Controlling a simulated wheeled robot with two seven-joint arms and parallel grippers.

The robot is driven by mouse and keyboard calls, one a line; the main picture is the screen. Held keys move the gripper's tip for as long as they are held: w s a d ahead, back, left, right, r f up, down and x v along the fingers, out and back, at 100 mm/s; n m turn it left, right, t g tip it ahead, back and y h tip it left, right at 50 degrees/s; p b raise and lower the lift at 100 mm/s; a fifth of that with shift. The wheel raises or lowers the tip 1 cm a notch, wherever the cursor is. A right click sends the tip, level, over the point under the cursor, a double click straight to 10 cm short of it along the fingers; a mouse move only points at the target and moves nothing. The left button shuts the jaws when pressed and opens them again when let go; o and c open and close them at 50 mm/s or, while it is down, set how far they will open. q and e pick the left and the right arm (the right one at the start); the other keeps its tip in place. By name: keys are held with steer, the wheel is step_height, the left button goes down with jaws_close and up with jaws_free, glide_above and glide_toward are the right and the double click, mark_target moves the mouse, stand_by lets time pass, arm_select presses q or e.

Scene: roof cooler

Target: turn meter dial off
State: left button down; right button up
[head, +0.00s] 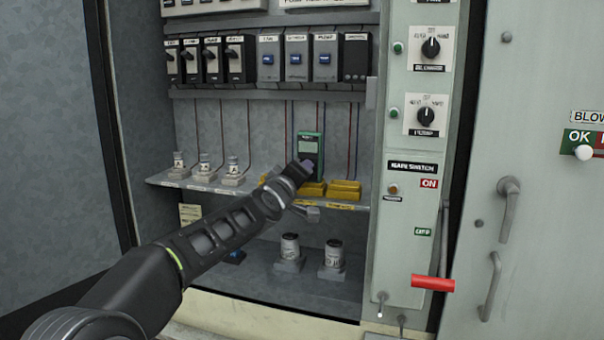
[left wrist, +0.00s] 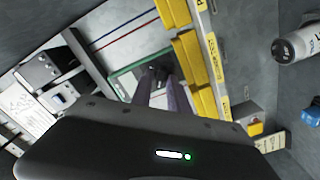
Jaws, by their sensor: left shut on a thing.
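The meter (head: 311,143) is a green-edged box with a dark face, upright on the cabinet shelf. Its lower front is hidden behind my left gripper (head: 304,166). In the left wrist view the meter's green rim (left wrist: 122,73) shows around its grey face. The fingers of my left gripper (left wrist: 154,80) reach the meter's face and are shut on the small dark dial (left wrist: 153,71). The dial's pointer setting is too small and covered to read. My right gripper is in neither view.
Yellow blocks (head: 345,188) sit beside the meter on the shelf (head: 365,204). Small labelled fuses (head: 204,166) stand to the left. Breakers (head: 296,58) line the rail above. A red-handled main switch (head: 433,283) juts out at right, near the door handle (head: 490,285).

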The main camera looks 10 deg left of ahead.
arm_select(q)
steer(key=shift+n, duration=0.5)
steer(key=c, duration=1.6)
jaws_free()
steer(key=shift+s, duration=0.1)
steer(key=s, duration=0.5)
steer(key=s+b, duration=0.1)
steer(key=s, duration=0.1)
steer(key=shift+s+a, duration=0.25)
steer(key=shift+s, duration=0.05)
